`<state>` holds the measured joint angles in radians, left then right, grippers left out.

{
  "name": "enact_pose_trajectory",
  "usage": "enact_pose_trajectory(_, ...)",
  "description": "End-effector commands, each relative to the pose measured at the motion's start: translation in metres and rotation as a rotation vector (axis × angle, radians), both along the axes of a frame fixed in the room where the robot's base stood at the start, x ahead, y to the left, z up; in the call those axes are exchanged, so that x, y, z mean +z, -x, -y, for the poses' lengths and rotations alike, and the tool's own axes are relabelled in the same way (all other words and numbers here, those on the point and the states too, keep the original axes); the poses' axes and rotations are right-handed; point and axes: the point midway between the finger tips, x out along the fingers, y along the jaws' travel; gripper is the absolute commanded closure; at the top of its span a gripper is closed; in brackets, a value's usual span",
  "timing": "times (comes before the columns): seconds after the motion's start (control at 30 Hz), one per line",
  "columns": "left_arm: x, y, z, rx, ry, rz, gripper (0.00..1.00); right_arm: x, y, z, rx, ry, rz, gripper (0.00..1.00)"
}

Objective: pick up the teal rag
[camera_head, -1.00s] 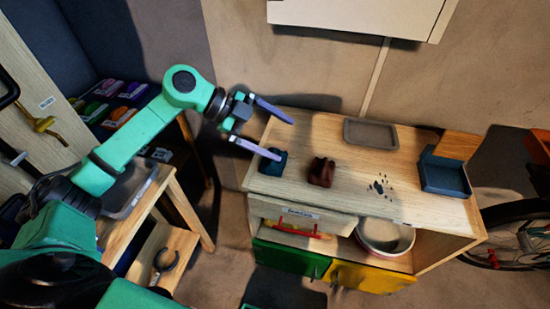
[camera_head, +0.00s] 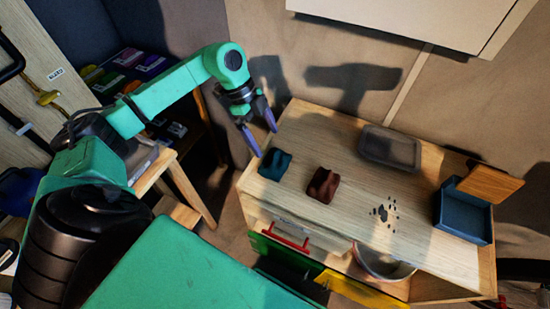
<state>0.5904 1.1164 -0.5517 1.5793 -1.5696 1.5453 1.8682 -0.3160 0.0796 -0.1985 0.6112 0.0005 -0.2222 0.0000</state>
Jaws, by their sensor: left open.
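The teal rag (camera_head: 275,165) lies crumpled on the left end of the wooden cabinet top (camera_head: 345,210). My left gripper (camera_head: 266,143) is open and points down, just behind and left of the rag. Its two purple-grey fingers are apart with nothing between them. The fingertips look close to the rag, but I cannot tell whether they touch it. My right gripper is not in the picture.
A dark red rag (camera_head: 322,185) lies just right of the teal one. A grey tray (camera_head: 390,148), dark crumbs (camera_head: 383,212) and a blue bin (camera_head: 462,212) are farther right. A white wall cabinet (camera_head: 420,20) hangs above.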

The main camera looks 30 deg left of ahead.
Motion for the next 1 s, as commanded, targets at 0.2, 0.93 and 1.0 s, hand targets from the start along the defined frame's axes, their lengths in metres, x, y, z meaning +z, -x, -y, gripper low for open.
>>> enact_pose_trajectory(0.2, -0.027, 0.000, 0.010, -0.001, 0.003, -0.003, 0.00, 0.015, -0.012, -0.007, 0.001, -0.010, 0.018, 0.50)
enact_pose_trajectory(0.93, -0.061, -0.001, 0.020, -0.001, 0.001, 0.003, 0.69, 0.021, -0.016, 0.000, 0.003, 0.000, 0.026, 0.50)
enact_pose_trajectory(1.0, -0.060, -0.002, 0.020, -0.001, 0.001, 0.004, 0.69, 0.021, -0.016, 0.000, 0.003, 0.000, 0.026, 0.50)
